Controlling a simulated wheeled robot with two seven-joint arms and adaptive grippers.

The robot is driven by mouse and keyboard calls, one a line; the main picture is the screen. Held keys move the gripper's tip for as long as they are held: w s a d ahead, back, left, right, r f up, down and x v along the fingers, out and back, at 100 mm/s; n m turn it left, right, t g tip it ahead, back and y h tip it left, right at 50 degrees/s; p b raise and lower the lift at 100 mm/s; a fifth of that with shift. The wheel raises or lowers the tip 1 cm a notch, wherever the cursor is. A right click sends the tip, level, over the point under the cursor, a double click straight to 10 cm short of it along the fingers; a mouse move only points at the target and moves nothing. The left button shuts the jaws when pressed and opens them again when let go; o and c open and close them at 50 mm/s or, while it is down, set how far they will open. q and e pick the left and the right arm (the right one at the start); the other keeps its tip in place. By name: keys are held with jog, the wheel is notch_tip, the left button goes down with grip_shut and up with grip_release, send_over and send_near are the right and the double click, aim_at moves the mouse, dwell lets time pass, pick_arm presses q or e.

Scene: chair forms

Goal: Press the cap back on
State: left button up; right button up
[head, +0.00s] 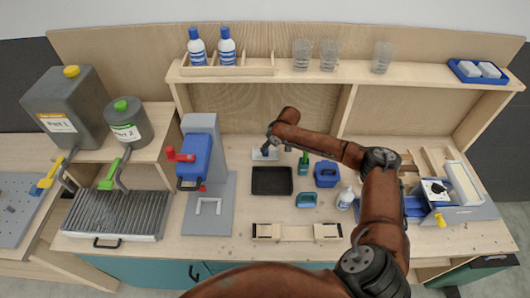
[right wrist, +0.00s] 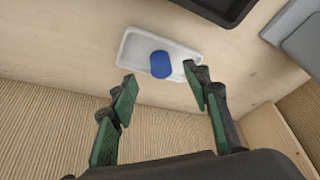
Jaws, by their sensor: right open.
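A blue cap (right wrist: 160,64) lies in a small white tray (right wrist: 178,50) on the bench. The tray also shows in the head view (head: 258,156), partly behind my right gripper (head: 268,150). In the right wrist view the right gripper (right wrist: 161,76) is open, its green-padded fingers apart with the cap between their lines and nothing held. Whether the fingers touch the tray I cannot tell. A white bottle with a blue label (head: 345,198) stands on the bench right of the middle; its top is too small to read. My left gripper is not in view.
A black tray (head: 272,181) lies just in front of the white tray. A blue press (head: 194,157) stands to the left, a blue box (head: 327,174) and green items to the right. Two bottles (head: 227,48) and several glasses stand on the shelf above. My right arm spans the bench's right half.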

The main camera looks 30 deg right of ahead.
jog(key=shift+r, duration=0.1)
jog(key=shift+w+x, duration=0.25)
jog(key=shift+x, duration=2.35)
jog(key=shift+r, duration=0.1)
jog(key=shift+c, duration=0.7)
jog(key=c, duration=0.7)
